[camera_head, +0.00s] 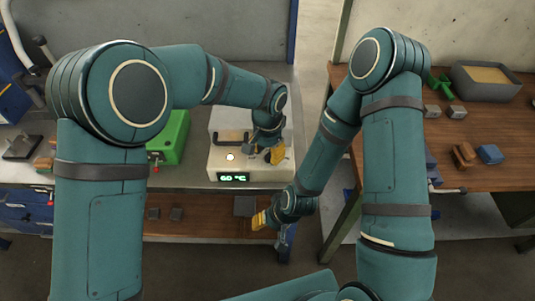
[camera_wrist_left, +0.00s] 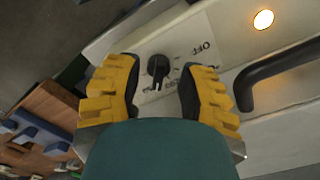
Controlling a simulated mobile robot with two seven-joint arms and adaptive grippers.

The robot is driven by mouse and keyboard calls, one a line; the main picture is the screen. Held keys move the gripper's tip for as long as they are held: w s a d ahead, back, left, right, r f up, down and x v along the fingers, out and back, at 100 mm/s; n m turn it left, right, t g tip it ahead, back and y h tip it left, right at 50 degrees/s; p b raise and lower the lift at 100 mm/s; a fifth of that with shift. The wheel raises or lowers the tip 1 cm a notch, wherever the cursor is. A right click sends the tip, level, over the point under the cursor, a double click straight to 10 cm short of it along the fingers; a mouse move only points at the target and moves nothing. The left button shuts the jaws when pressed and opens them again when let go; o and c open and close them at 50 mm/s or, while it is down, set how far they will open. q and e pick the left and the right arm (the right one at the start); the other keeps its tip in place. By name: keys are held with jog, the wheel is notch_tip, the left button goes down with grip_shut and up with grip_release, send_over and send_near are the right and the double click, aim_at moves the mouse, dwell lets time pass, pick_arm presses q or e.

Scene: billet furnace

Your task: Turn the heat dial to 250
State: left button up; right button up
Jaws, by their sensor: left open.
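The billet furnace (camera_head: 222,160) is a white box on the metal bench, with a dark handle (camera_head: 231,138) and a lit round lamp (camera_head: 230,156). Its green display (camera_head: 233,177) appears to read 60 °C. The black heat dial (camera_wrist_left: 158,68) shows in the left wrist view, with printed marks around it and "OFF" near it. My left gripper (camera_head: 268,155) is over the furnace's right side; in the left wrist view its yellow fingers (camera_wrist_left: 158,88) stand open on either side of the dial, apart from it. The head view hides the dial. My right gripper (camera_head: 272,218) hangs low in front of the bench.
A green box (camera_head: 170,138) stands left of the furnace. The furnace handle also shows close to the right finger in the left wrist view (camera_wrist_left: 275,75). A wooden table (camera_head: 465,125) at right holds a grey bin (camera_head: 485,82) and several blocks.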

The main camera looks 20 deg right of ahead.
aim_at(268, 155)
pick_arm(q)
notch_tip(268, 155, up, 11)
dwell(0.3)
jog(key=shift+f, duration=0.15)
dwell(0.3)
